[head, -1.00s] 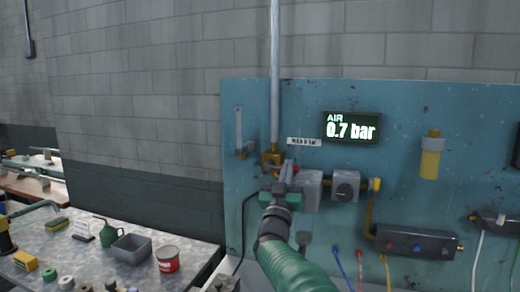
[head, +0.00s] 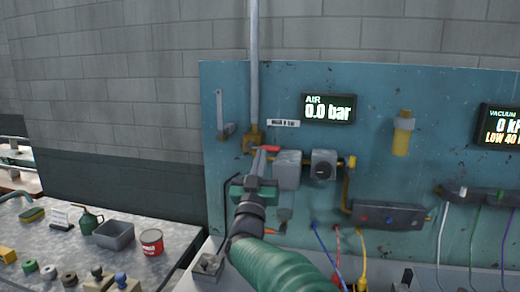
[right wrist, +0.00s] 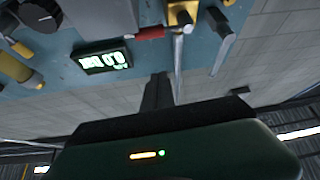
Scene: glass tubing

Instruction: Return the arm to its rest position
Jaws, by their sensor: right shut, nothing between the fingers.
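My right gripper (head: 261,161) is on its green arm (head: 275,265) in front of the teal panel, just below the red valve handle (head: 269,148). Its fingers are shut with nothing between them. In the right wrist view the dark fingers (right wrist: 158,92) point toward the panel, and the red handle (right wrist: 150,32) appears beyond their tips, with a gap in the picture. The handle lies roughly sideways beside the brass valve body (head: 253,138) under the vertical pipe. The air display (head: 329,108) reads 0.0 bar. My left gripper is not in view.
Grey regulator boxes (head: 287,170), a yellow cylinder (head: 402,135) and a dark manifold (head: 388,215) are on the panel, with coloured hoses hanging below. A bench at left holds a grey bin (head: 114,236), a red can (head: 151,241) and a green oil can (head: 89,221).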

